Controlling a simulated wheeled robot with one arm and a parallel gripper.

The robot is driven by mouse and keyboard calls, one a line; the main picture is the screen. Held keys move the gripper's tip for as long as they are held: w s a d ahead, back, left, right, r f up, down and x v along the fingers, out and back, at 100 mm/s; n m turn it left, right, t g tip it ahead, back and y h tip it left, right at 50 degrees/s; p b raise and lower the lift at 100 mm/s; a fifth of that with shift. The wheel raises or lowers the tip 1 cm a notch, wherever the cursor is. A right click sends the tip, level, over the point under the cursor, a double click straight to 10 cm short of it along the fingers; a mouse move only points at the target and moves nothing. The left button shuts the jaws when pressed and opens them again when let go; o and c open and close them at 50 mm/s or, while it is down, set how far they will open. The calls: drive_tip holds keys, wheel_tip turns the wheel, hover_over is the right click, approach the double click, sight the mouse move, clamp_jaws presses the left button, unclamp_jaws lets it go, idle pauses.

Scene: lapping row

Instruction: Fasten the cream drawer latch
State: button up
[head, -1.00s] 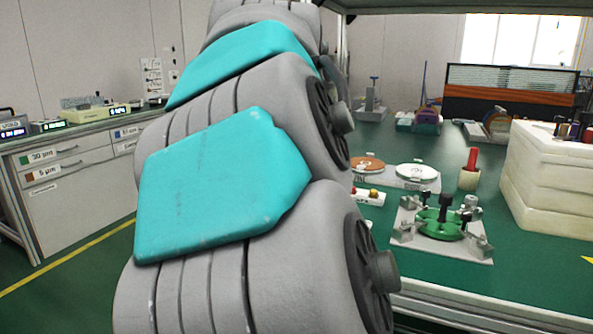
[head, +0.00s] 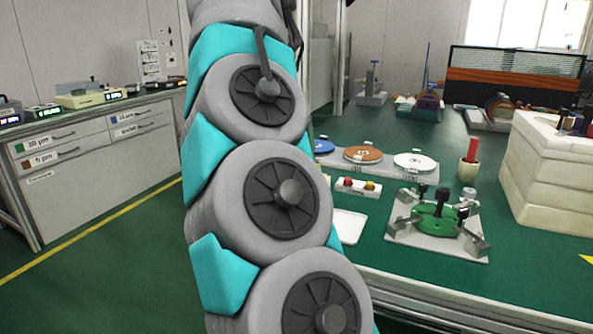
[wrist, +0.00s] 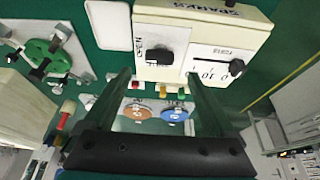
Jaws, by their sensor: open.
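A cream box (wrist: 196,17), probably the drawer unit, shows at the top of the wrist view, with upside-down lettering. Its near face carries a black knob (wrist: 160,54) by a marking like "OPEN" and a slot scale with a second black knob (wrist: 236,68). I cannot tell for sure which is the latch. My gripper (wrist: 157,76) is open, its two dark fingers reaching toward this face, with nothing seen between them. Whether a fingertip touches the box is unclear. In the head view neither the box nor my gripper is seen.
A green fixture (head: 437,220) on a metal plate, a row of discs (head: 364,154), a button box (head: 357,187) and a red-handled holder (head: 468,168) stand on the green bench. Cream blocks (head: 548,170) stand at right. A white tray (head: 348,226) lies by my arm.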

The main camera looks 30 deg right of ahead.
drive_tip(key=shift+x, duration=2.95)
drive_tip(key=shift+c, duration=0.2)
drive_tip(key=c, duration=1.3)
